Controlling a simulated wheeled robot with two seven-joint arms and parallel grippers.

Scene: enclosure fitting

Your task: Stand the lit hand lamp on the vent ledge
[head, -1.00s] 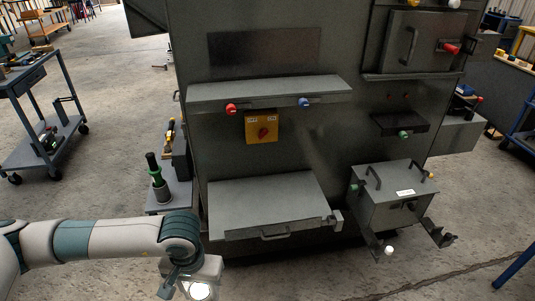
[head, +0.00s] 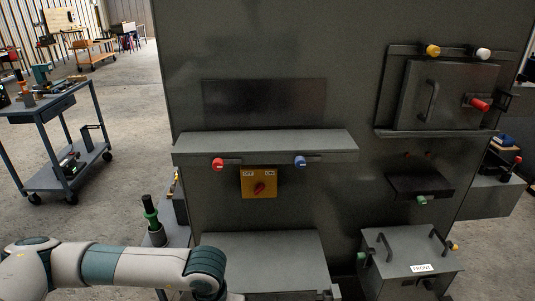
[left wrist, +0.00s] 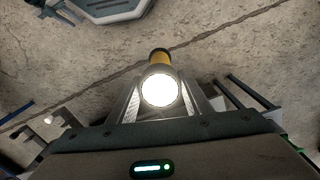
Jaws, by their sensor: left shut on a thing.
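The hand lamp (left wrist: 160,91) shows in the left wrist view, with a bright lit round face and a yellow body behind it. My left gripper (left wrist: 161,103) is shut on it, one finger on each side. In the head view my left arm crosses the bottom left, and its gripper and the lamp are below the picture edge. A long grey ledge (head: 265,142) juts from the enclosure front under a dark rectangular panel (head: 264,102); I take it as the vent ledge. Its top looks bare. The arm is below and left of it. My right gripper is not in view.
Red (head: 217,164) and blue (head: 300,161) knobs stick out under the ledge, beside a yellow switch plate (head: 259,183). A lower grey shelf (head: 262,255) and a box marked FRONT (head: 408,250) project below. A green-handled tool (head: 150,212) stands left of the enclosure.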

